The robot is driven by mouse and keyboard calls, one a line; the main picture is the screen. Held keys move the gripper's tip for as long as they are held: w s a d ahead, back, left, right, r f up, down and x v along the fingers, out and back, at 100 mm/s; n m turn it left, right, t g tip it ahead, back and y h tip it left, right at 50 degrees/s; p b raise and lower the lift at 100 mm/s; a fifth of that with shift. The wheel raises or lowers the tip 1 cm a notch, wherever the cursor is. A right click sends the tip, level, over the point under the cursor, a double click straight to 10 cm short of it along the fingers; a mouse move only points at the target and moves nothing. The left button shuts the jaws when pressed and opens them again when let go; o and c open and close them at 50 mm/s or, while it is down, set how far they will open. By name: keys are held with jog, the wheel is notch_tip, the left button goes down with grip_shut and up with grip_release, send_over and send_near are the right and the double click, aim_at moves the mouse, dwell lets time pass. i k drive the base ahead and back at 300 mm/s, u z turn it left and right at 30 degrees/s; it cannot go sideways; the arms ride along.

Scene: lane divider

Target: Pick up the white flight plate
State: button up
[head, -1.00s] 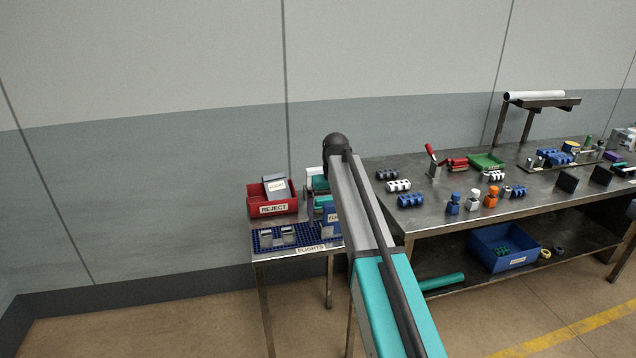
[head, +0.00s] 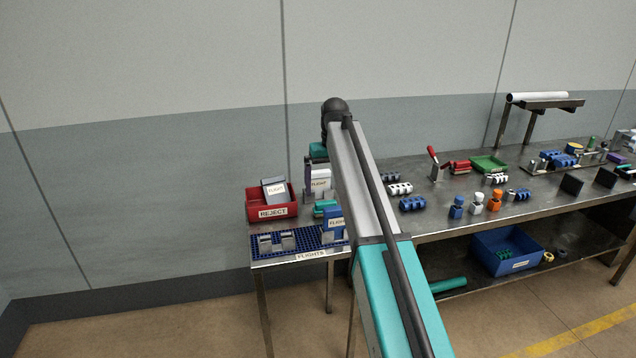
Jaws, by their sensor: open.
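A white plate (head: 320,182) with a FLIGHT label stands upright at the back of the small side table, partly hidden by my arm. My gripper (head: 317,165) is at the far end of my arm, its teal housing just above the white plate. It is open, but its fingertips are small and partly hidden, and I cannot tell if they touch the plate. A blue plate (head: 333,220) with a FLIGHT label stands in front of the white one, and a teal piece (head: 323,207) shows between them.
A red REJECT bin (head: 272,211) holding a grey-blue FLIGHT plate stands left of the white plate. A dark blue grid mat (head: 258,250) with small metal holders lies in front. A larger workbench (head: 450,205) with many parts is to the right.

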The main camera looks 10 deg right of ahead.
aim_at(320, 179)
jog(key=i, duration=0.85)
